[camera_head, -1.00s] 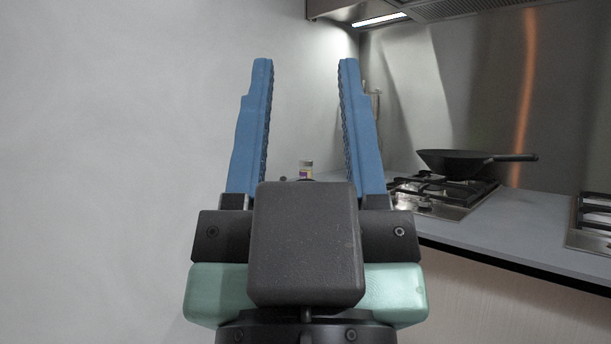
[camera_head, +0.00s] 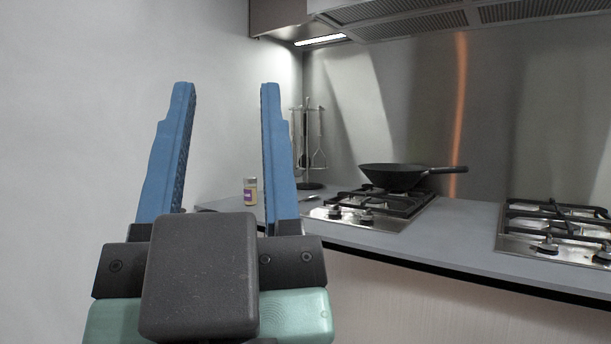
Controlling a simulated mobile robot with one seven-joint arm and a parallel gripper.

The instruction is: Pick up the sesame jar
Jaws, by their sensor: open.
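A small jar with a purple label and a pale cap (camera_head: 250,191) stands upright at the left end of the grey counter. It is the only jar in view; its label is too small to read. My gripper (camera_head: 227,92) is open and empty, its two blue fingers pointing up and forward. In the picture the jar shows between the fingers, close beside the right one, but it stands farther away on the counter. My gripper body hides the counter's near left part.
A utensil stand (camera_head: 309,185) is behind the right finger. A black wok (camera_head: 395,177) sits on a gas hob (camera_head: 369,211); a second hob (camera_head: 556,234) is at right. The grey counter (camera_head: 455,233) is clear between the hobs. A white wall (camera_head: 70,120) is at left.

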